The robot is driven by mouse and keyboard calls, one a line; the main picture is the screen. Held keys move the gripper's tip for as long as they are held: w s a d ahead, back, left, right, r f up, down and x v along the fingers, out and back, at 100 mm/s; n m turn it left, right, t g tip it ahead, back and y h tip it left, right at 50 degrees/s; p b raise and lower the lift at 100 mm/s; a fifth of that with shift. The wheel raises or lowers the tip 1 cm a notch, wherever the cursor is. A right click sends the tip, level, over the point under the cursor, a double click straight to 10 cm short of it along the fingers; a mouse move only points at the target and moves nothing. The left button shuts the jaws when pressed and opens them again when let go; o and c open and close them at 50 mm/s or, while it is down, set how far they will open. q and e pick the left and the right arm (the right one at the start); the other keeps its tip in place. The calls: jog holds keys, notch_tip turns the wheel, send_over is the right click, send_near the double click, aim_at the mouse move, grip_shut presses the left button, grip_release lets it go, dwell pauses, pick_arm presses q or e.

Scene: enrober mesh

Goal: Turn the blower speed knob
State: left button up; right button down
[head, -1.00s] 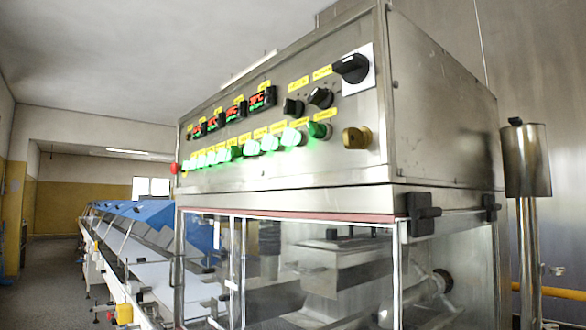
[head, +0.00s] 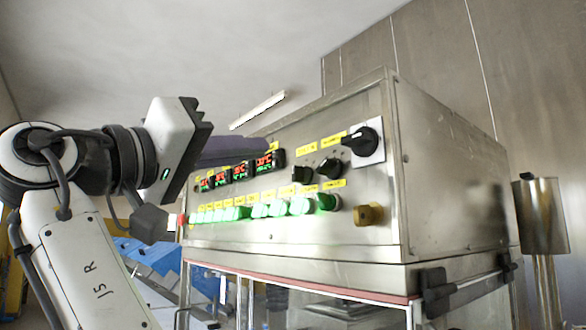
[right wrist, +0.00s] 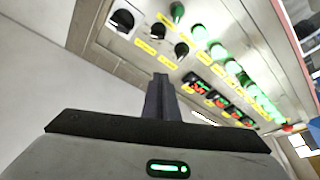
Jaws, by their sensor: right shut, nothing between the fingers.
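Two small black rotary knobs sit side by side on the steel control panel (head: 350,220), the left one (head: 301,174) and the right one (head: 329,167); they also show in the right wrist view as the nearer (right wrist: 181,49) and farther (right wrist: 158,31) small knobs. A larger black rotary switch (head: 362,141) on a white plate is to their right. The yellow labels are too small to read, so I cannot tell which knob is the blower speed one. My right gripper (head: 262,144) is shut and empty, left of the knobs and apart from them; its dark fingers show in the right wrist view (right wrist: 161,82).
A brass-coloured knob (head: 369,214) is at lower right. A red button (head: 182,219) is at the panel's left end. Open space lies before the panel.

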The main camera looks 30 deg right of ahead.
aim_at(328, 167)
jog(key=d+b, duration=0.5)
jog(key=d, duration=0.4)
jog(key=shift+d+f, duration=0.2)
dwell(0.3)
jog(key=shift+w, duration=0.1)
